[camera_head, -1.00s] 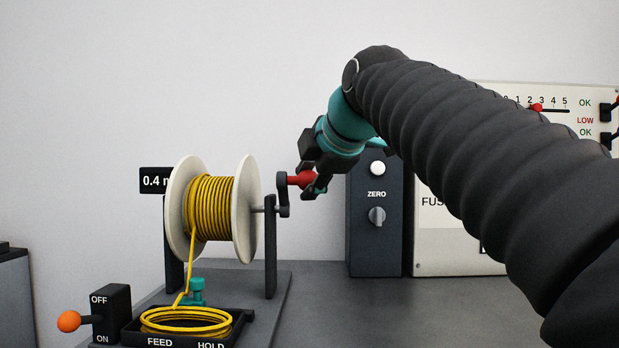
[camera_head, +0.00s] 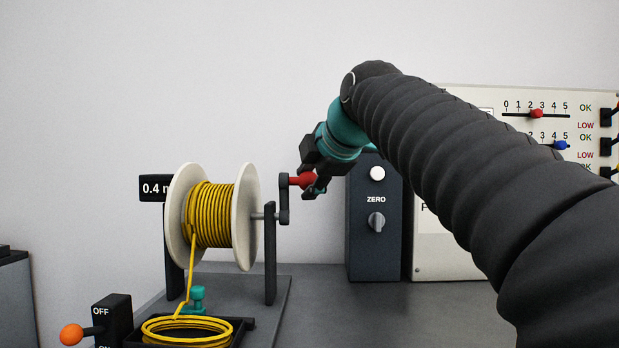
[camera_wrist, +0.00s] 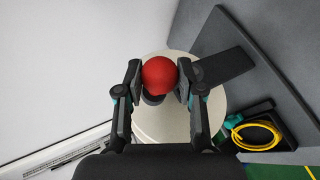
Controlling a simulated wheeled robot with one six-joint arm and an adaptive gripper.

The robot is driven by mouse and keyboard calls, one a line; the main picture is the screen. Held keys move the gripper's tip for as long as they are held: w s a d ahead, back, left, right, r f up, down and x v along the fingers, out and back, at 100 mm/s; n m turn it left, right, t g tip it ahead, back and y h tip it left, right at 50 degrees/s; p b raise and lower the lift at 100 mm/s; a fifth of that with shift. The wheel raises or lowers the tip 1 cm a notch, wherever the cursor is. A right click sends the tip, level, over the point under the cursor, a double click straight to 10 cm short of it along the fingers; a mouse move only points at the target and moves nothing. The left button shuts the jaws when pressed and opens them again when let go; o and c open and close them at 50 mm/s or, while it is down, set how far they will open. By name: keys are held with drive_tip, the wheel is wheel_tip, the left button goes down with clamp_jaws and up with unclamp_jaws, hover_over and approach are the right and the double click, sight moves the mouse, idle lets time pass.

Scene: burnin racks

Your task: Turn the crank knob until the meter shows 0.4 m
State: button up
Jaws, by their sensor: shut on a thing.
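The red crank knob (camera_head: 302,180) sits on a dark crank arm (camera_head: 284,199) at the right side of the spool. My gripper (camera_head: 316,181) is shut on the knob; in the wrist view the red ball (camera_wrist: 159,75) is between its two fingers. The crank arm points up from the axle. The white spool (camera_head: 246,225) carries yellow cable (camera_head: 210,215), which runs down to a coil (camera_head: 185,328) in a black tray. The meter (camera_head: 154,188) behind the spool reads "0.4", with its unit partly hidden by the spool's rim.
A dark box (camera_head: 375,240) with a ZERO label, white button and grey knob stands right of the crank. A white slider panel (camera_head: 445,262) stands behind my arm. An ON/OFF switch box (camera_head: 113,318) with an orange-tipped lever is at lower left. A teal piece (camera_head: 197,298) stands by the tray.

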drive_tip(key=shift+w+f, duration=0.1)
drive_tip(key=shift+w, duration=0.2)
drive_tip(key=o, duration=1.2)
drive_tip(key=v, duration=1.2)
drive_tip(key=shift+s+a, duration=0.1)
